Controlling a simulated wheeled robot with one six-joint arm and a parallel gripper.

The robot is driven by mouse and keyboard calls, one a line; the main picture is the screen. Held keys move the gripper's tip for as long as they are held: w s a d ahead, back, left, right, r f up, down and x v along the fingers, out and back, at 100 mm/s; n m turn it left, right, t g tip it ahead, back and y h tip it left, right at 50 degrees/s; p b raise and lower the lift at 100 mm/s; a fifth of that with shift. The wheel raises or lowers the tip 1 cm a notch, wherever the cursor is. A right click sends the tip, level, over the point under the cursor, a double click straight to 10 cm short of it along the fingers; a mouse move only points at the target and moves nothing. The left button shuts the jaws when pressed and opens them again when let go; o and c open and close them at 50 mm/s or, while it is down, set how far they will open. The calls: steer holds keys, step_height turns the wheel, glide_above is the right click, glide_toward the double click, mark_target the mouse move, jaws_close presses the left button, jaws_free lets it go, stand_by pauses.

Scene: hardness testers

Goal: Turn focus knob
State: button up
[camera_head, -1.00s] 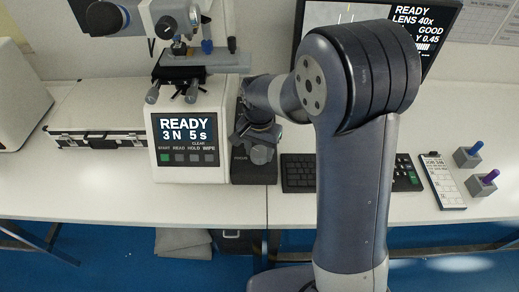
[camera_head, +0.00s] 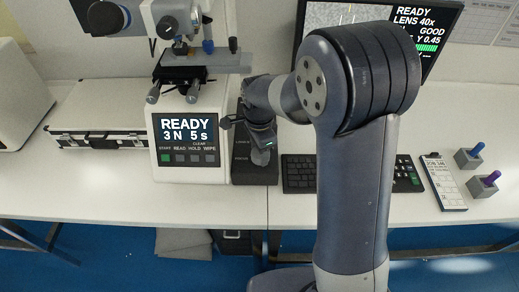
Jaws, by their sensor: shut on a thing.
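The focus knob (camera_head: 261,158) is a small grey knob on the dark control box (camera_head: 254,176), beside the FOCUS label. My gripper (camera_head: 262,145) reaches down over the box from behind and is shut on the knob. The gripper and wrist hide the upper part of the knob and some of the box. The hardness tester (camera_head: 186,165) stands just left of the box; its screen reads READY, 3 N, 5 s. The monitor (camera_head: 372,35) behind my arm shows READY, LENS 40x, GOOD and a green bar beside a grainy grey picture.
A keyboard (camera_head: 299,174) lies right of the box, partly hidden by my arm. Farther right are a printed card (camera_head: 443,181) and two grey blocks with blue (camera_head: 468,158) and purple (camera_head: 484,187) pegs. A silver case (camera_head: 97,127) lies at left. The table's front is clear.

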stand_by(0.3)
steer(key=o, duration=1)
step_height(320, 180, up, 11)
steer(key=shift+f, duration=0.1)
